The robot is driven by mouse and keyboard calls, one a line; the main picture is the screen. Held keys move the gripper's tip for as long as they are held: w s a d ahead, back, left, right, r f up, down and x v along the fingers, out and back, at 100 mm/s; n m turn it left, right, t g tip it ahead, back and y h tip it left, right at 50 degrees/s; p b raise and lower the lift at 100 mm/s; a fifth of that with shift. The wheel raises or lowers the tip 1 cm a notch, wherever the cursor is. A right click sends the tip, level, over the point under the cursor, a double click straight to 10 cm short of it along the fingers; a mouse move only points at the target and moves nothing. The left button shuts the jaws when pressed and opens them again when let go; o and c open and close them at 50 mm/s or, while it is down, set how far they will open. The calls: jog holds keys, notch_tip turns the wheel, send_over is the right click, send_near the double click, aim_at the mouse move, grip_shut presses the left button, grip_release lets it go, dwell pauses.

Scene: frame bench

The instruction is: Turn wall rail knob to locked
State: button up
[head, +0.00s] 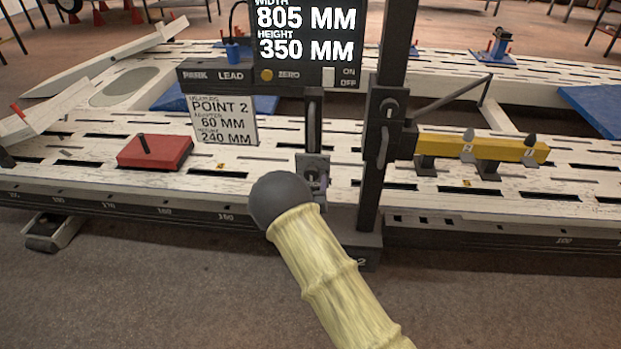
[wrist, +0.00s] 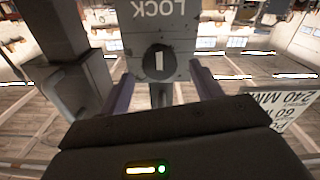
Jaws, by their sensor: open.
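A round dark knob (wrist: 159,61) with a short white line faces the camera in the wrist view. It sits on a grey plate (wrist: 186,42) that bears the word LOCK, upside down in the picture. The white line stands nearly upright in the picture. My gripper (wrist: 161,72) is open, with one finger on each side of the knob; I cannot tell whether either finger touches it. In the head view, a small bracket (head: 313,163) shows low on the black upright, but my forearm's dark end partly hides that area and I cannot make out the knob's marking.
A black post (head: 390,60) stands right of the display panel (head: 305,32). A yellow bar (head: 500,149) extends right from the post. A red block (head: 155,151) lies on the white slotted bench (head: 80,165) at left. A label card (head: 224,120) hangs beside the upright.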

aim_at(311, 176)
jog(key=shift+w, duration=1.65)
jog(key=shift+c, duration=0.3)
jog(key=c, duration=0.9)
jog(key=shift+c, duration=0.2)
